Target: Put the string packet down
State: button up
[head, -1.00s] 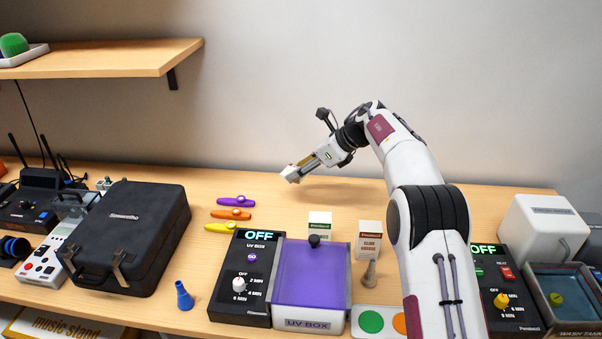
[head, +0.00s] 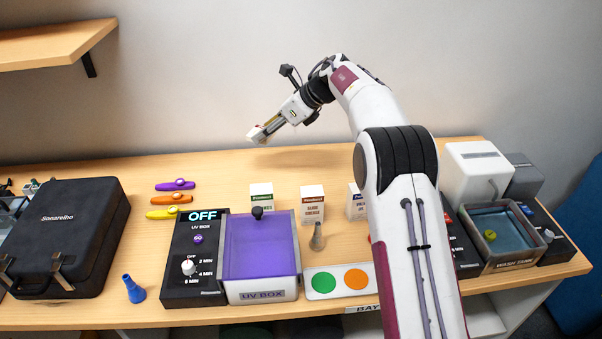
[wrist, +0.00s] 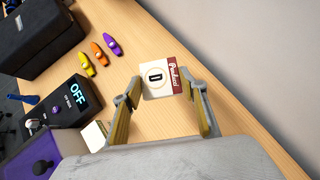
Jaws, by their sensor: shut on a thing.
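The string packet (wrist: 161,79) is a small white packet with a black letter D in a ring and a red printed band. My gripper (wrist: 163,103) is shut on it, with one finger on each side, in the wrist view. In the head view, my gripper (head: 265,131) holds the packet (head: 254,135) at its tip, seemingly above the back of the wooden table (head: 225,165). A clear gap between packet and table is hard to judge.
Purple, orange and yellow kazoos (head: 172,199) lie left of the UV box (head: 262,292). A black case (head: 65,235) is at left. The back strip is clear.

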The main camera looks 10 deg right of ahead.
jog(key=s+d+f+m+t+h, duration=0.1)
jog(key=d+f+m+t, duration=0.1)
jog(key=d, duration=0.9)
jog(key=shift+s+f+m+h, duration=0.3)
jog(key=shift+f+m, duration=0.2)
jog(key=shift+m, duration=0.1)
jog(key=shift+f, duration=2.5)
jog(key=shift+f, duration=2.5)
jog(key=shift+f, duration=0.1)
